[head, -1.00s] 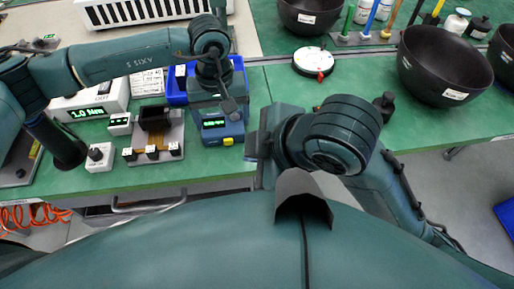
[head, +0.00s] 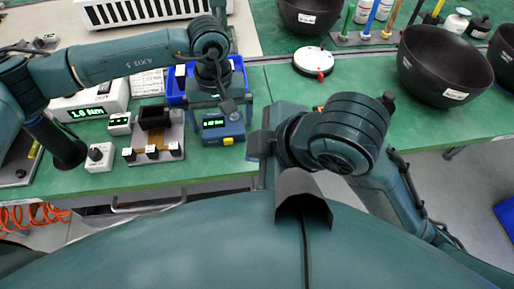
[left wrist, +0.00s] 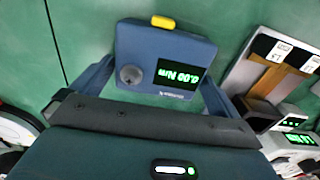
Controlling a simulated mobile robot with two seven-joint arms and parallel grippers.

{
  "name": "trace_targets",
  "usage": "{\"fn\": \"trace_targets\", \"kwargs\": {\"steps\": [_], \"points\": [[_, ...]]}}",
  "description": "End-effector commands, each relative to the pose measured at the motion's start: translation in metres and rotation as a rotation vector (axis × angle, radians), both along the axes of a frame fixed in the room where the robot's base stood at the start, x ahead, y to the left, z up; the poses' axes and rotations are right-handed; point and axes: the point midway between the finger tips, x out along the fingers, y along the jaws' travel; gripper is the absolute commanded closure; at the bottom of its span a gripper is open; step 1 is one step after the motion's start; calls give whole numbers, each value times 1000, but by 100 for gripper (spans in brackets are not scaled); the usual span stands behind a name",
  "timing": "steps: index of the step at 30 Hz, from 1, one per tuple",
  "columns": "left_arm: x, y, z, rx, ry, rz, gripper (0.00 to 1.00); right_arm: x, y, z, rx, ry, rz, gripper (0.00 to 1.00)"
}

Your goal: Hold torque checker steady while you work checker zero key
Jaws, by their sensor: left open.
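The torque checker (head: 222,131) is a blue box with a lit green display, standing on the green bench near its front edge. In the left wrist view the checker (left wrist: 135,45) shows upside down, with a round grey knob and a display that reads 0.00 Nm. Its yellow zero key (left wrist: 163,21) also shows on its front in the head view (head: 228,141). My left gripper (left wrist: 157,80) is open, with one finger on each side of the checker; I cannot tell whether they touch it. My right gripper (head: 262,146) is right of the checker, its fingers mostly hidden.
A blue bin (head: 177,85) stands behind the checker. A grey fixture with black blocks (head: 154,144) and a white box with a black knob (head: 98,157) are to the left. A round white device (head: 313,62) and black bowls (head: 443,66) are to the right.

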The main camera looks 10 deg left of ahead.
Motion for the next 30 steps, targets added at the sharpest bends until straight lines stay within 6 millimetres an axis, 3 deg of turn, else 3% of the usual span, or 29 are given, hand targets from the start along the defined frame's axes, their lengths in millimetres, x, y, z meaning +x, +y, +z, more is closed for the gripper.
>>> {"fn": "trace_targets", "kwargs": {"steps": [8, 21, 30], "points": [[1, -1, 12, -3, -5, -1, 0, 0, 0, 0, 0, 0, 0, 100], [1, -1, 98, -2, -4, 0, 0, 0, 0, 0, 0, 0, 0, 100], [0, -1, 121, 0, -1, -1, 0, 0, 0, 0, 0, 0, 0, 100]]}}
